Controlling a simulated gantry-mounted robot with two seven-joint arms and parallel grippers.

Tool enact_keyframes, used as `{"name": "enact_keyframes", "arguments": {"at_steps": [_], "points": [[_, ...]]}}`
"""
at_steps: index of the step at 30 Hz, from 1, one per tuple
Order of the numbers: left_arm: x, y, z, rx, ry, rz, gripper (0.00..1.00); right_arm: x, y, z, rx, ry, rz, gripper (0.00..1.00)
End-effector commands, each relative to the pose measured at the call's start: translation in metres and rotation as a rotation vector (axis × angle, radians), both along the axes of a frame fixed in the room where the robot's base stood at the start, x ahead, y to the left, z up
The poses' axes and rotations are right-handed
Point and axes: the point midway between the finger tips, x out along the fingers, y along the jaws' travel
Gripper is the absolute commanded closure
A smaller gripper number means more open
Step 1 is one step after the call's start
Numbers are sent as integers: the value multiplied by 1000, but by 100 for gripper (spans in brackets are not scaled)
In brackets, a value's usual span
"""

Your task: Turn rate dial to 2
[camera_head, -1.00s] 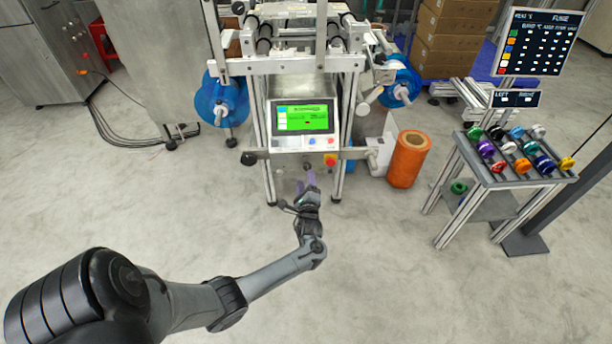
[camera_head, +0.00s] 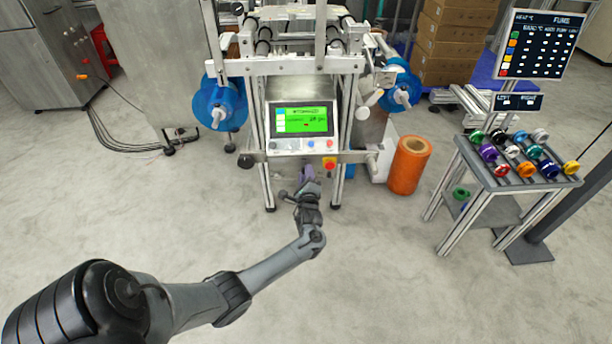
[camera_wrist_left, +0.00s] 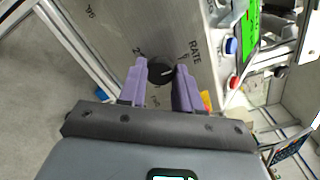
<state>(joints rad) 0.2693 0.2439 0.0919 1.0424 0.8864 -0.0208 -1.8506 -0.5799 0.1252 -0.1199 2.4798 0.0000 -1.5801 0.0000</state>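The rate dial (camera_wrist_left: 160,71) is a round black knob with a light pointer mark, on a grey metal panel in the left wrist view. The word RATE is printed to its right and a 2 to its upper left; other markings are partly hidden. My left gripper (camera_wrist_left: 161,68) has its two purple fingers apart, one on each side of the dial, with what look like narrow gaps; contact is not clear. In the head view my left gripper (camera_head: 307,172) is at the machine's front, below the green screen (camera_head: 305,120), and hides the dial. My right gripper is not in view.
A red emergency button (camera_head: 329,163) on yellow sits just right of my left gripper. An orange roll (camera_head: 408,166) stands right of the machine. A table (camera_head: 478,165) with several coloured reels is at the right, below a dark board (camera_head: 536,44). The floor in front is clear.

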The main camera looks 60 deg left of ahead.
Motion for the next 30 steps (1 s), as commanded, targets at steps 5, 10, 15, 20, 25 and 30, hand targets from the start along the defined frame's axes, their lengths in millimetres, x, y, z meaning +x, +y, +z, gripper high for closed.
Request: {"name": "enact_keyframes", "arguments": {"at_steps": [5, 10, 15, 20, 25, 30], "points": [[0, 0, 0, 1, -1, 0, 96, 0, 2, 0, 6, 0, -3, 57], [0, 0, 1, -2, -7, 1, 97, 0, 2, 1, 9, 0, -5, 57], [0, 0, 2, -22, -42, 2, 97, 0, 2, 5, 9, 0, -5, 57], [0, 0, 3, -61, -115, 2, 97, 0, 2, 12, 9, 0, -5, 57], [0, 0, 3, -126, -233, 3, 97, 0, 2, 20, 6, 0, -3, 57], [0, 0, 2, -204, -374, 3, 97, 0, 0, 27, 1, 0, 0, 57]]}}
